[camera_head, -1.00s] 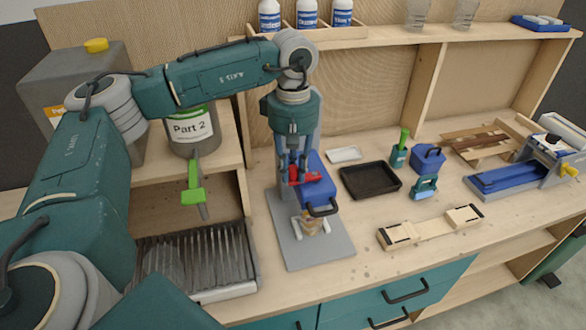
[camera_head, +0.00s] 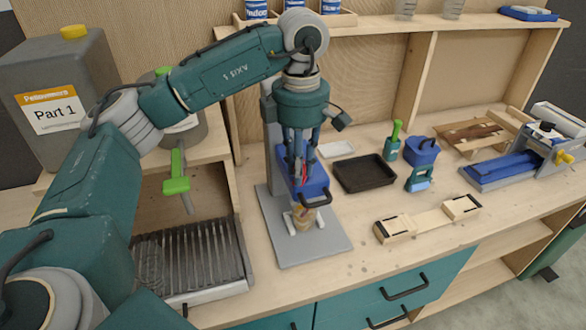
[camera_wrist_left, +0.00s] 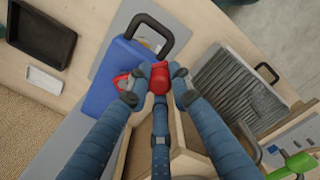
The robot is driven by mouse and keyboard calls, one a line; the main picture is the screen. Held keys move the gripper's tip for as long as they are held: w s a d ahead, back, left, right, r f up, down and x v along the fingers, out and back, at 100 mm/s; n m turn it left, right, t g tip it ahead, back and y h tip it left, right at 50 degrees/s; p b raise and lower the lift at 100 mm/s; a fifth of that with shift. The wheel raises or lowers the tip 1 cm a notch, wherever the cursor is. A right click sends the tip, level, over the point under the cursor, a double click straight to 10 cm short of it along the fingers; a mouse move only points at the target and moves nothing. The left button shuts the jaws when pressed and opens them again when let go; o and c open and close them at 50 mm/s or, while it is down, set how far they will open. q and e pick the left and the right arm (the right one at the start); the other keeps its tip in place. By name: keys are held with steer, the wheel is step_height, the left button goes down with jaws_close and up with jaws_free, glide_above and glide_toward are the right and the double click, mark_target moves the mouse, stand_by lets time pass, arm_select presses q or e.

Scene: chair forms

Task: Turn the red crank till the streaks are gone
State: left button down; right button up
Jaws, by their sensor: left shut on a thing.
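A blue mixing machine (camera_head: 316,187) with a black handle stands on a grey base plate (camera_head: 325,245). Its red crank (camera_head: 305,174) is partly hidden behind my fingers in the head view. My left gripper (camera_head: 298,180) comes down from above and is shut on the crank's red knob (camera_wrist_left: 159,78), as the left wrist view shows. A red crank part (camera_wrist_left: 122,81) lies against the blue housing beside one finger. A small tan cup (camera_head: 304,219) stands under the machine; a darker patch shows in it, but streaks are too small to judge. My right gripper is out of view.
A black tray (camera_head: 365,174) lies right of the machine, with a wooden fixture (camera_head: 425,220) in front of it. A ribbed drain tray (camera_head: 195,258) and a green-handled tap (camera_head: 177,178) are on the left. The bench's front right is fairly clear.

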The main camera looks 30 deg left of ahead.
arm_select(q)
steer(key=shift+w+d+n+b, duration=0.25)
steer(key=shift+w+d+n, duration=0.25)
steer(key=shift+n, duration=0.95)
steer(key=shift+w+d+n+b, duration=0.3)
steer(key=shift+d+n, duration=0.35)
steer(key=shift+n, duration=0.85)
steer(key=shift+w+d+n+b, duration=0.25)
steer(key=shift+w+d+n, duration=0.25)
steer(key=shift+n, duration=0.95)
steer(key=shift+d, duration=0.1)
steer(key=c, duration=1.6)
jaws_free()
steer(key=shift+o, duration=0.2)
step_height(320, 180, up, 12)
